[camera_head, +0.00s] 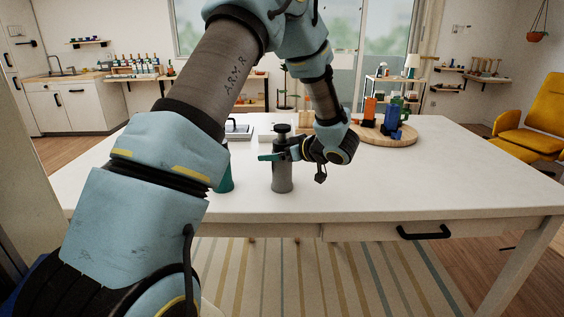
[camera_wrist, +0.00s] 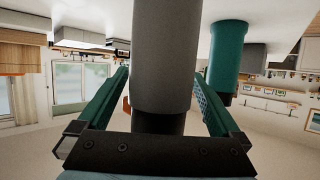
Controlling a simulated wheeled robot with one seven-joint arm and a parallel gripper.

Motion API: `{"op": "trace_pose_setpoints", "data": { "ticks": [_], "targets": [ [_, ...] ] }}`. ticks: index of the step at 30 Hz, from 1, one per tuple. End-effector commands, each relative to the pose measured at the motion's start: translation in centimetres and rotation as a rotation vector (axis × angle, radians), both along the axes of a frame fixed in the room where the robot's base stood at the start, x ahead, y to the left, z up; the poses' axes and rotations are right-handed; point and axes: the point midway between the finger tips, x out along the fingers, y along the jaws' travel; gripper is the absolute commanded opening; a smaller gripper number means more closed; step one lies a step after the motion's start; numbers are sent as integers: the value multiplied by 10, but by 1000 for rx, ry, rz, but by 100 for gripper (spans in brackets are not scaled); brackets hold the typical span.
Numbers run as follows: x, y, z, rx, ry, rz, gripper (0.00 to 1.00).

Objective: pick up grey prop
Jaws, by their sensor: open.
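The grey prop is a grey cylindrical bottle (camera_head: 282,178) with a dark top, upright on the white table (camera_head: 400,190). My gripper (camera_head: 274,156) is at its upper part, coming from the right, with one teal finger showing across its front. In the wrist view, which is upside down, the grey bottle (camera_wrist: 167,60) stands between the two teal fingers of my gripper (camera_wrist: 162,80). The fingers are apart, and a gap shows on each side of the bottle. The far finger is hidden in the head view.
A teal bottle (camera_head: 226,178) stands just left of the grey one, partly behind my arm; it also shows in the wrist view (camera_wrist: 228,55). A round wooden tray (camera_head: 400,137) with orange, blue and green items is at the back right. The table's front right is clear.

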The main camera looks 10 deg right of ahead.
Motion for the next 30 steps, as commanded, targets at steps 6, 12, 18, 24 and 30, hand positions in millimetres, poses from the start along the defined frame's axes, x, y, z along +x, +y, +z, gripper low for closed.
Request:
{"op": "trace_pose_setpoints", "data": {
  "ticks": [6,12,18,24,30],
  "targets": [
    [7,5,-4,0,0,-1,100],
    [7,5,-4,0,0,-1,91],
    [7,4,-4,0,0,-1,68],
    [6,4,-4,0,0,-1,46],
    [6,4,-4,0,0,-1,24]
  ]
}}
